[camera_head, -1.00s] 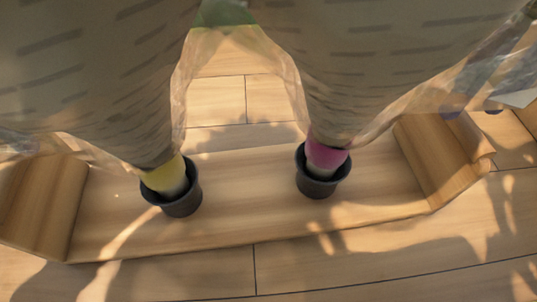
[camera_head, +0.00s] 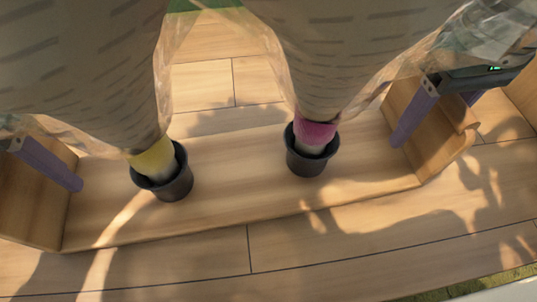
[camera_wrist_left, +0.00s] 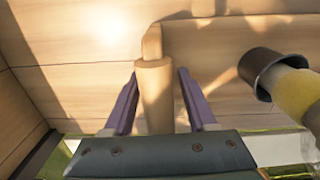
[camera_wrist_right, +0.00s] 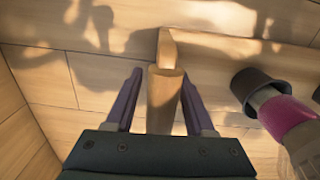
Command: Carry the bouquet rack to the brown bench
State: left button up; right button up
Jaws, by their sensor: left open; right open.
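The bouquet rack is a light wooden tray (camera_head: 240,200) with an upright wooden panel at each end. It holds two paper-wrapped bouquets in dark pots, one with a yellow band (camera_head: 155,160) and one with a pink band (camera_head: 316,132). My left gripper (camera_wrist_left: 157,85) is open, its purple fingers on either side of the left end panel (camera_wrist_left: 155,85). My right gripper (camera_wrist_right: 163,85) is open, its fingers on either side of the right end panel (camera_wrist_right: 164,90). Each panel shows between the fingers with gaps. The bouquet tops are out of view.
The rack stands on a light plank surface (camera_head: 300,250). A strip of green (camera_head: 480,288) and a pale edge show at the bottom right of the head view. I cannot make out the brown bench.

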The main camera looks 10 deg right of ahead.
pick_arm(q)
jog(key=shift+f, duration=0.3)
pick_arm(e)
jog(key=shift+f, duration=0.3)
pick_arm(q)
jog(key=shift+c, duration=0.4)
pick_arm(e)
jog(key=shift+c, duration=0.4)
pick_arm(q)
jog(key=c, duration=0.8)
pick_arm(e)
jog(key=c, duration=0.7)
pick_arm(q)
grip_shut()
pick_arm(e)
grip_shut()
pick_arm(q)
jog(key=shift+r, duration=0.1)
pick_arm(e)
jog(key=shift+r, duration=0.15)
